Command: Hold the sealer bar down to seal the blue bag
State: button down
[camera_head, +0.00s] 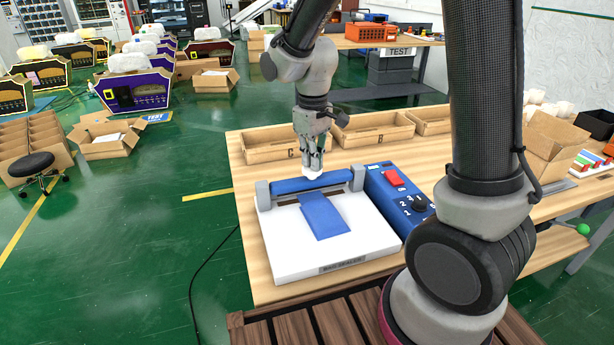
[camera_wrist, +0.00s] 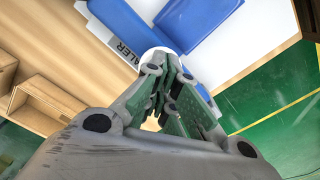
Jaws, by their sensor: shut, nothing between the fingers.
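The sealer (camera_head: 285,245) is a white flat unit on the wooden table. Its blue bar (camera_head: 292,185) lies across the back between two grey end blocks, with a white knob (camera_head: 312,173) at its middle. The blue bag (camera_head: 324,216) lies flat on the white plate, its back end at the bar. My gripper (camera_head: 313,165) is shut and empty, pointing down with its tips at the knob. Whether the bar is fully pressed is unclear. In the wrist view, my gripper's fingers (camera_wrist: 172,70) are together and partly hide the white knob (camera_wrist: 160,53).
A blue control box (camera_head: 400,200) with a red switch and black dial joins the sealer's right side. Wooden crates (camera_head: 372,132) stand behind the sealer. An open cardboard box (camera_head: 553,148) stands at the right. The table is clear left of the sealer.

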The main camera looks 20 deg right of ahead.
jog(key=shift+f, duration=1.6)
jog(key=shift+s+f, duration=0.2)
jog(key=shift+s, duration=0.05)
dwell(1.6)
jog(key=shift+w+r, duration=0.2)
jog(key=shift+r, duration=4.45)
